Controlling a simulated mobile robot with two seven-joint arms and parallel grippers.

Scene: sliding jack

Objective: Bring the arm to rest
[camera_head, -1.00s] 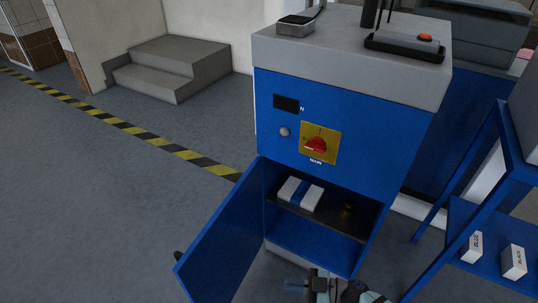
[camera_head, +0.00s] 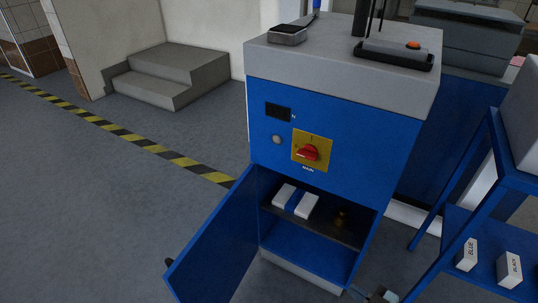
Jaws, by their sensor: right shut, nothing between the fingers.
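My right gripper (camera_head: 362,293) shows only partly at the bottom edge, just right of the blue cabinet's base. It is shut and empty, and it looks clear of the cabinet (camera_head: 345,120). The rest of my right arm is cut off by the frame. My left gripper is not in view.
The cabinet door (camera_head: 212,240) hangs open to the left. Inside, a shelf holds white-and-blue boxes (camera_head: 294,201) and a small brass-coloured item (camera_head: 341,216). A red switch (camera_head: 308,152) is on its front. A blue rack (camera_head: 455,235) stands right. Floor at left is clear.

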